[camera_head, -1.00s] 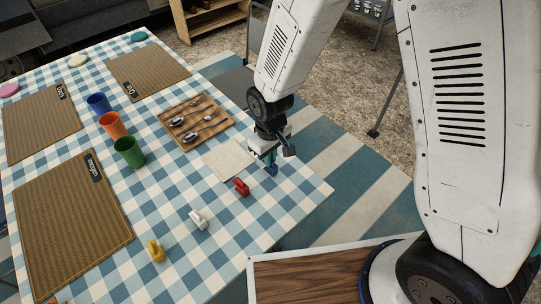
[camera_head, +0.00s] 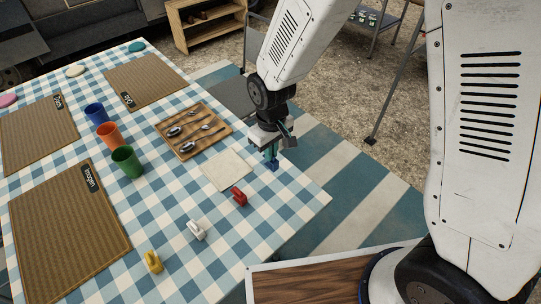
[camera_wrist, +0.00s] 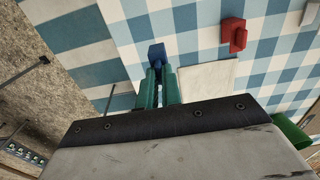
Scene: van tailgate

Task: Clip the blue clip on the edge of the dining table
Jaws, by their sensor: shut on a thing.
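The blue clip (camera_head: 272,164) is between the fingertips of my gripper (camera_head: 270,153), which is shut on it. In the wrist view the clip (camera_wrist: 157,53) sticks out past the green fingers of my gripper (camera_wrist: 158,78). The dining table (camera_head: 217,232) has a blue and white checked cloth. My gripper is at the table's right edge, beside the napkin. In the wrist view the clip overlaps the cloth close to its edge. I cannot tell whether the clip touches the edge.
A red clip (camera_head: 239,197), a white clip (camera_head: 196,230) and a yellow clip (camera_head: 153,262) stand along the table's near side. A napkin (camera_head: 228,171) and a wooden cutlery tray (camera_head: 222,140) lie left of my gripper. Cups and placemats are farther left. A chair (camera_head: 240,94) stands behind.

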